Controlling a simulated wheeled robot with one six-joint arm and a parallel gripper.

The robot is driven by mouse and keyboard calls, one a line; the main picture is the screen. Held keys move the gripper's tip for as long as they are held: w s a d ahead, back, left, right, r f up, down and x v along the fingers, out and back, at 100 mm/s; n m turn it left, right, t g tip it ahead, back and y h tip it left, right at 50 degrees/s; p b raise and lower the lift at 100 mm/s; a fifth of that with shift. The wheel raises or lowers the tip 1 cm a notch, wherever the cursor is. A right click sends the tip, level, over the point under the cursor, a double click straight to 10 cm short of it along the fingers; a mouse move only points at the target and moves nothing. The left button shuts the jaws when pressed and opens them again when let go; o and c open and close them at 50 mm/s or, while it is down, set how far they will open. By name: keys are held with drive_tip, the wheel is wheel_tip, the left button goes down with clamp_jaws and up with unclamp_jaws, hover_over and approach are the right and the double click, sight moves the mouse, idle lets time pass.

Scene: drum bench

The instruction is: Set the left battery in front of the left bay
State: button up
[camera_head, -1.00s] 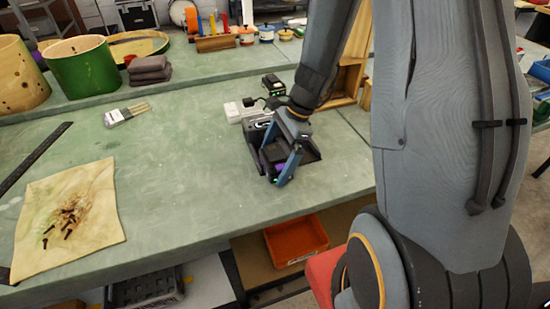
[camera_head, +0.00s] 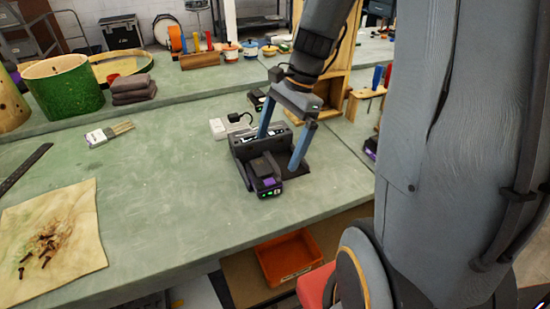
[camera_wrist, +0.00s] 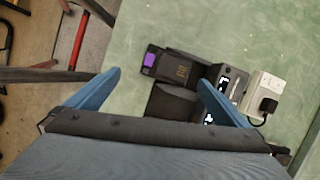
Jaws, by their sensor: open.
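A dark battery with a purple label (camera_head: 265,176) sits at the front of the black charger (camera_head: 258,143), on the left side before its left bay. In the wrist view the battery (camera_wrist: 180,67) lies beside the charger's face (camera_wrist: 226,84), with a bare dark plate (camera_wrist: 168,104) next to it. Whether battery and charger touch is unclear. My gripper (camera_head: 279,152) is open, its blue fingers spread wide above the charger and battery, holding nothing. In the wrist view the fingertips (camera_wrist: 159,80) show apart.
A white power strip (camera_head: 218,128) with a black plug stands behind the charger. A dark green-lit item (camera_head: 257,98) is partly hidden behind my arm. The bench between is clear.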

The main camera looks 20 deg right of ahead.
drive_tip(key=s+a+f+n+h, duration=0.1)
drive_tip(key=s+n, duration=0.3)
drive_tip(key=n, duration=0.4)
drive_tip(key=s+a+f+n+t+h, duration=0.1)
drive_tip(key=s+a+n+h, duration=0.1)
drive_tip(key=n, duration=0.5)
drive_tip(key=shift+s+a+f+n+h, duration=0.25)
drive_tip(key=shift+s+a+n+h, duration=0.25)
drive_tip(key=shift+s, duration=0.45)
